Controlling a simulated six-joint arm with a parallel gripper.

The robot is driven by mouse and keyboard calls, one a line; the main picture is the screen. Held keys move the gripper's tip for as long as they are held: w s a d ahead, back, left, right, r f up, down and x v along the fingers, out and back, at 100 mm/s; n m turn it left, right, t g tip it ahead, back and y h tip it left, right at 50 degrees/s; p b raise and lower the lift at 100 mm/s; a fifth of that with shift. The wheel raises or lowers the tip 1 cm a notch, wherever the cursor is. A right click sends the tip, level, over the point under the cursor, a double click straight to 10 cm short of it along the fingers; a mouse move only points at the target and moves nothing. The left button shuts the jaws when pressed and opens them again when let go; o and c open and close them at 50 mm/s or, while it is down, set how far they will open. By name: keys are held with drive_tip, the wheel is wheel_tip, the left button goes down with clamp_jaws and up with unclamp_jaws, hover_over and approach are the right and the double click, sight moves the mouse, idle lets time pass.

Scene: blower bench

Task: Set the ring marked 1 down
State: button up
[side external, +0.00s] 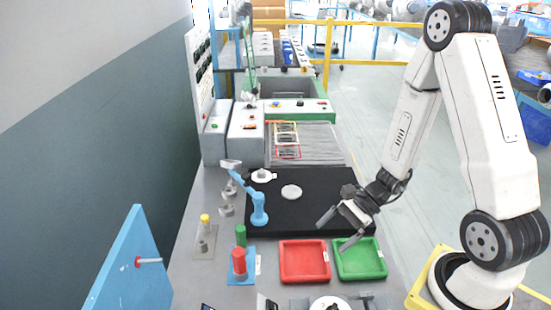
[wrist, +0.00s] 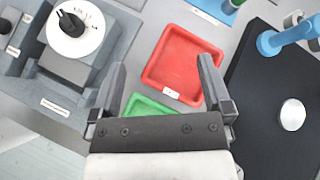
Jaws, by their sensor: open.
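I cannot make out a ring marked 1 in either view; no number is legible on any round piece. My gripper (side external: 338,231) is open and empty, above the front right of the black mat (side external: 332,216) and near the green tray (side external: 374,272). In the wrist view my gripper (wrist: 163,70) has its fingers spread, with the red tray (wrist: 165,88) and part of the green tray (wrist: 140,104) below. A pale disc (side external: 291,192) lies flat on the mat and also shows in the wrist view (wrist: 292,114). A white round piece (side external: 263,176) lies farther back.
A blue stand (side external: 259,210) rises from the mat's left side. Red (side external: 239,262) and green (side external: 240,236) cylinders stand left of the red tray (side external: 303,275). A white dial with a black knob (wrist: 76,32) sits on a grey fixture. Both trays look empty.

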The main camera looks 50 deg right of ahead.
wheel_tip(320, 180, up, 8)
drive_tip(key=a+n+g+h, duration=0.1)
drive_tip(key=n+h, duration=0.8)
drive_tip(key=n, duration=1)
drive_tip(key=shift+w+f+n+h, duration=0.15)
drive_tip(key=shift+w+n+h, duration=0.15)
drive_tip(key=shift+w+n, duration=0.1)
